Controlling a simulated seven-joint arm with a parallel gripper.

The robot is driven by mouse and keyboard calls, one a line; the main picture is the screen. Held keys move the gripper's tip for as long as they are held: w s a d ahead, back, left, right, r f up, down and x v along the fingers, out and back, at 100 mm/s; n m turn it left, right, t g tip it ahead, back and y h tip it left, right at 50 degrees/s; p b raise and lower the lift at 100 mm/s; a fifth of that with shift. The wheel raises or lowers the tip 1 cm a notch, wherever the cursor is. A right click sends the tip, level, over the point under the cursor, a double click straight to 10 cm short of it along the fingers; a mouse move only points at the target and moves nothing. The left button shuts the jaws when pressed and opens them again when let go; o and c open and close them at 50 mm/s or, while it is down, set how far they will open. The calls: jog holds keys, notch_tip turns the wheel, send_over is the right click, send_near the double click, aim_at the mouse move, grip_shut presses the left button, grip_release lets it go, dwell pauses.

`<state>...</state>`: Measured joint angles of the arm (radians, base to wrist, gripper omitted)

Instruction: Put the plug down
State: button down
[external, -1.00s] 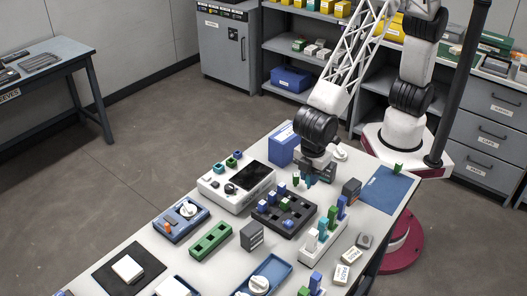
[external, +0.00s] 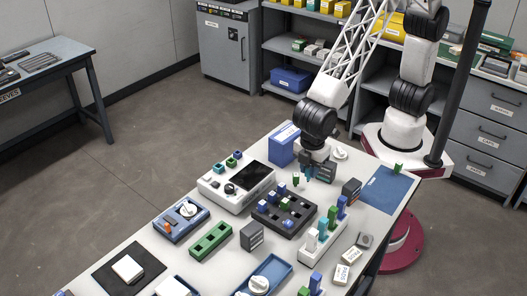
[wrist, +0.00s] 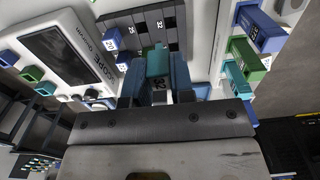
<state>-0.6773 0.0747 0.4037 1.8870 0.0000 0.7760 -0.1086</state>
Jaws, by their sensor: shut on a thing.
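My gripper (external: 307,176) is over the far end of the white table, just behind the dark socket block. It is shut on a teal plug (wrist: 158,62), which carries a dark "32" mark in the wrist view. The dark block (external: 270,222) has square sockets, and several blue and white plugs and a green one stand in it. It also shows in the wrist view (wrist: 143,24), beyond the held plug. I cannot tell whether the held plug touches anything below it.
A white device with a dark screen (external: 256,176) stands left of the block. A pale rack (external: 311,243) of blue, green and teal plugs stands to the right. A small dark box (external: 351,188) and a blue mat (external: 386,190) are at the far right. A blue box (external: 283,148) stands behind.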

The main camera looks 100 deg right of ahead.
jog(key=s+d+r, duration=0.1)
jog(key=s+d, duration=0.4)
jog(key=d, duration=0.5)
jog(key=s+d+r, duration=0.2)
jog(key=s+d, duration=0.4)
jog(key=d, duration=0.5)
jog(key=s+d+r, duration=0.1)
jog(key=s+d, duration=0.5)
jog(key=d, duration=0.5)
jog(key=shift+d+r, duration=0.25)
jog(key=shift+r, duration=0.15)
send_over(297, 130)
jog(key=shift+f, duration=0.75)
jog(key=shift+f, duration=0.1)
jog(key=shift+f, duration=1.7)
jog(key=shift+f, duration=0.1)
